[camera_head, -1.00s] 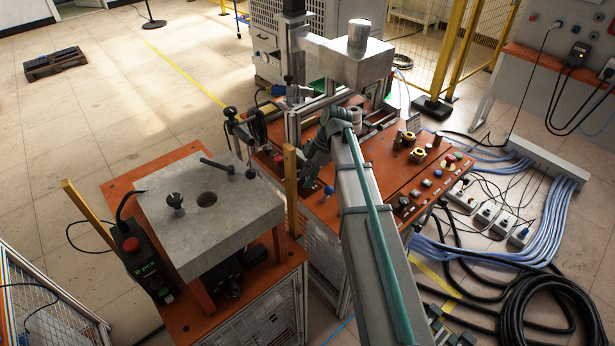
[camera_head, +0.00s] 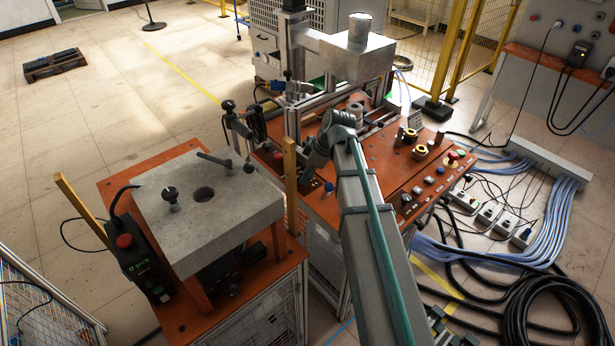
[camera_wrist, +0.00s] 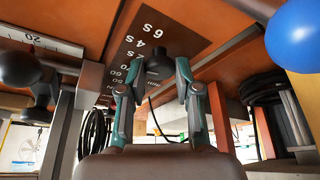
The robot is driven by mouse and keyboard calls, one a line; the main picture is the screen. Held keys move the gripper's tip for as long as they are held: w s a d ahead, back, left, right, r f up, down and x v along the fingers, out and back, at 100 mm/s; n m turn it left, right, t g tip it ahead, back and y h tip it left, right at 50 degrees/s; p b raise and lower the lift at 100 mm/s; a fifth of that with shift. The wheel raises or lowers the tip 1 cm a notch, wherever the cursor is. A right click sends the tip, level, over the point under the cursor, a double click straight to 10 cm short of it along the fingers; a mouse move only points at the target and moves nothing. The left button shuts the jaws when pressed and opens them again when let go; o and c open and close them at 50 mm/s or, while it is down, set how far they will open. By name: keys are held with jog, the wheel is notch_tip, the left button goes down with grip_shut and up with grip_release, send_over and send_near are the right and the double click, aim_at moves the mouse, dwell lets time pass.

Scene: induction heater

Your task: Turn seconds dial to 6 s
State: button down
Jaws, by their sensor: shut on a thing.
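My gripper (camera_wrist: 158,76) is shut on the dial, one finger on each side. I cannot make out which mark the dial points to. In the head view, my wrist reaches over the left part of the orange control table (camera_head: 375,150) and hides the dial and my fingers.
A blue ball knob (camera_wrist: 296,32) is close on the right in the wrist view. A dark handle (camera_wrist: 25,72) stands at the left, near a ruler scale (camera_wrist: 40,40). In the head view, a stone block (camera_head: 215,215) on an orange stand is to the left.

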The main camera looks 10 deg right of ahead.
jog(key=m, duration=0.2)
jog(key=m+t+h, duration=0.1)
jog(key=m, duration=0.2)
jog(key=shift+s+a+m+t+b, duration=0.15)
jog(key=shift+s+m+t+b, duration=0.05)
jog(key=shift+m+t+b, duration=0.1)
jog(key=m+h, duration=0.1)
jog(key=m, duration=0.2)
jog(key=m+h, duration=0.1)
jog(key=m, duration=0.1)
jog(key=shift+a+m+t+h, duration=0.1)
jog(key=shift+m+t+h, duration=0.2)
jog(key=shift+m+t, duration=0.1)
jog(key=c, duration=0.8)
grip_release()
jog(key=shift+r, duration=0.1)
jog(key=v, duration=1.1)
jog(key=shift+s+r, duration=0.15)
jog(key=shift+r, duration=0.25)
